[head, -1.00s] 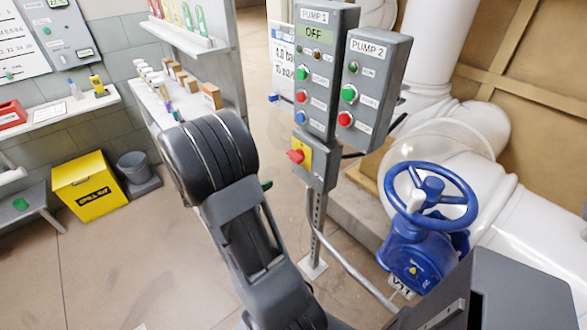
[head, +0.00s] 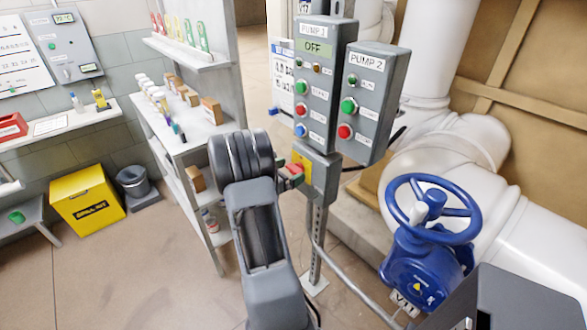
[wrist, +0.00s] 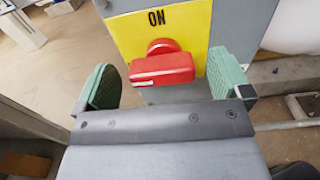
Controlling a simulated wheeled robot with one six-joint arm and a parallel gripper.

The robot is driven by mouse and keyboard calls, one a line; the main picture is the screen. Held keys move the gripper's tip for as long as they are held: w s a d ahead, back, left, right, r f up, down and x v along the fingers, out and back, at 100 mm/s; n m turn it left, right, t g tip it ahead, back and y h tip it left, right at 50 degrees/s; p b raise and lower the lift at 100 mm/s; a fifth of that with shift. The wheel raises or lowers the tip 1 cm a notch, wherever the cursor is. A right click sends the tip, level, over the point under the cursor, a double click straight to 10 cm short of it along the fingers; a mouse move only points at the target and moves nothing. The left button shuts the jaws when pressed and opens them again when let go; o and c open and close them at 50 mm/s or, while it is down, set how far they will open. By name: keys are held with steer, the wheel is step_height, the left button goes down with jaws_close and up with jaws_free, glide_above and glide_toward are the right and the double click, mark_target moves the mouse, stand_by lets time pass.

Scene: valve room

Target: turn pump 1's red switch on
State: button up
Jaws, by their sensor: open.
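The red switch (wrist: 162,68) sits on a yellow plate (wrist: 190,22) marked ON at its top. Its handle bar lies about level across the plate in the wrist view. My gripper (wrist: 164,82) is open, with one green finger pad on each side of the red handle. I see gaps between the handle and both pads. In the head view the yellow plate (head: 305,168) is under the PUMP 1 box (head: 318,85), whose display reads OFF (head: 314,48). My gripper (head: 291,177) is close in front of the plate there and partly hides the switch.
The PUMP 2 box (head: 367,105) hangs just right of PUMP 1. A blue valve wheel (head: 433,208) stands to the right, by white pipes. A shelf with small boxes and bottles (head: 180,125) is to the left. A yellow bin (head: 88,195) stands on the floor.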

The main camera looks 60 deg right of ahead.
steer(key=shift+x, duration=0.95)
steer(key=c, duration=0.9)
